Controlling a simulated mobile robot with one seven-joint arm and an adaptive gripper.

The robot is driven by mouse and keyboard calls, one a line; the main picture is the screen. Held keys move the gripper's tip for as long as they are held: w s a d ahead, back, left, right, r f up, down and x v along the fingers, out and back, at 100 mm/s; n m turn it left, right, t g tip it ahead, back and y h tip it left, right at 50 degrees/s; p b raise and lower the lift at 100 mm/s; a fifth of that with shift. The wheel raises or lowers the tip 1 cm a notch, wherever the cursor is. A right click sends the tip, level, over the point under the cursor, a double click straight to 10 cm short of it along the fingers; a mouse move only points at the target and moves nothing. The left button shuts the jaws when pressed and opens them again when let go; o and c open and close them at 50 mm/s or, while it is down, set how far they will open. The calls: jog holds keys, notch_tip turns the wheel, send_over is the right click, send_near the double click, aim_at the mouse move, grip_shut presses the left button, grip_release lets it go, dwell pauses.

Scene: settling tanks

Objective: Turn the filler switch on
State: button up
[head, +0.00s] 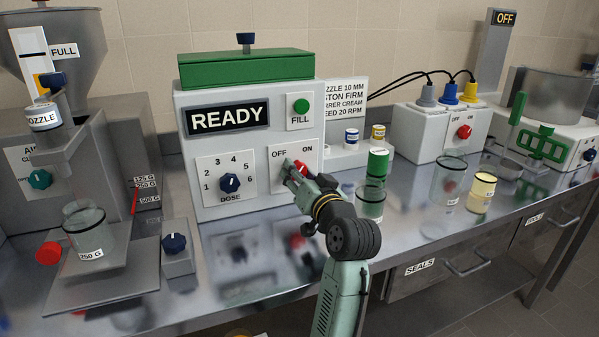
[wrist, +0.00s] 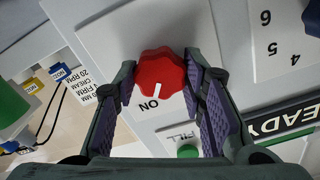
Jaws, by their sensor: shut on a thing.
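The filler (head: 250,140) is a white box with a green lid and a display (head: 228,118) reading READY. Its red switch knob (head: 301,168) sits on a plate marked OFF at left and ON at right. My gripper (head: 293,172) is at this knob, hiding part of it. In the wrist view, my fingers (wrist: 160,76) are closed on both sides of the red knob (wrist: 158,68). The knob's white pointer line (wrist: 157,90) points at the ON label (wrist: 150,104). The OFF label is hidden in the wrist view.
A blue dose dial (head: 230,183) is left of the switch, and a green fill button (head: 301,106) is above. A glass beaker (head: 370,201) stands right of my gripper. A green-capped jar (head: 377,165) is behind it. A white box with another red knob (head: 464,131) stands right.

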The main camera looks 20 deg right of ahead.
jog(key=o, duration=1.1)
jog(key=shift+o, duration=0.2)
jog(key=s, duration=1.2)
jog(key=shift+d, duration=0.2)
